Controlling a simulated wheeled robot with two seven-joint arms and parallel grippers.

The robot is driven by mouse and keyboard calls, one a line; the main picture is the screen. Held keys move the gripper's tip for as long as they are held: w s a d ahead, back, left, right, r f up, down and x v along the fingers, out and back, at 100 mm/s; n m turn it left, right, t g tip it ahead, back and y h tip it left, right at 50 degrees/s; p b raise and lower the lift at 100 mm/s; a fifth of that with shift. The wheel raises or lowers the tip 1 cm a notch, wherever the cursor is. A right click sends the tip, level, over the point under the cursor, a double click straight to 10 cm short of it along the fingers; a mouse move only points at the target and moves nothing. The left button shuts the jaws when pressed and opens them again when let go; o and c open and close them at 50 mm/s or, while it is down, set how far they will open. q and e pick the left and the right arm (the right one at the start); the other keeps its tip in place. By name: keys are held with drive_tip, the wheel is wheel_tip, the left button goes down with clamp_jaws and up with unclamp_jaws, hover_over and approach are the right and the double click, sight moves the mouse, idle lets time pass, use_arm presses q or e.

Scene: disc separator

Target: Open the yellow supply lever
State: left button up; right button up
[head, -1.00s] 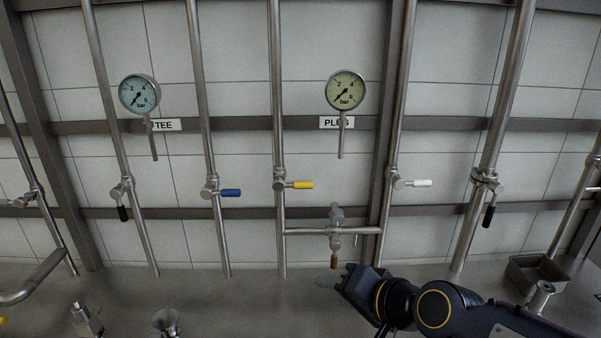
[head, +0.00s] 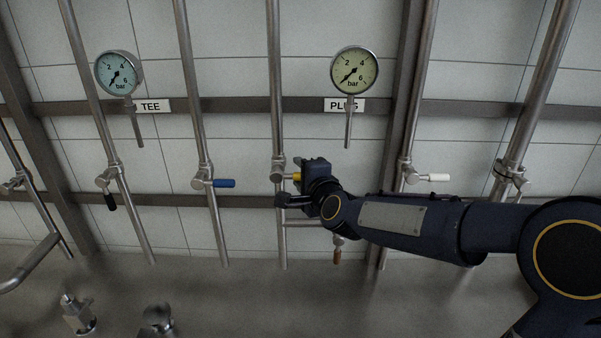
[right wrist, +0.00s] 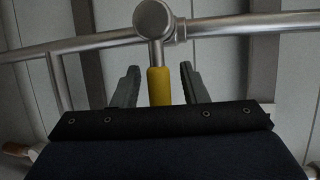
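The yellow supply lever (right wrist: 159,86) sits on a valve (right wrist: 153,20) on a steel pipe. In the right wrist view it lies between the two fingers of my right gripper (right wrist: 160,88), with a gap visible on each side. The fingers are open. In the head view my right gripper (head: 290,188) is at the valve, and only a small yellow part of the lever (head: 297,177) shows beside it. The lever stands crosswise to its pipe (head: 275,100). My left gripper is not in view.
A blue lever (head: 224,183) is on the pipe to the left, and a white lever (head: 438,178) is to the right behind my arm. A black lever (head: 110,201) hangs further left. Two gauges (head: 119,73) (head: 354,71) are above. A brown-handled small valve (head: 337,256) is below my right gripper.

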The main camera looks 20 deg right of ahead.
drive_tip(key=shift+w+f, duration=0.1)
drive_tip(key=shift+w, duration=0.1)
drive_tip(key=shift+c, duration=0.3)
clamp_jaws()
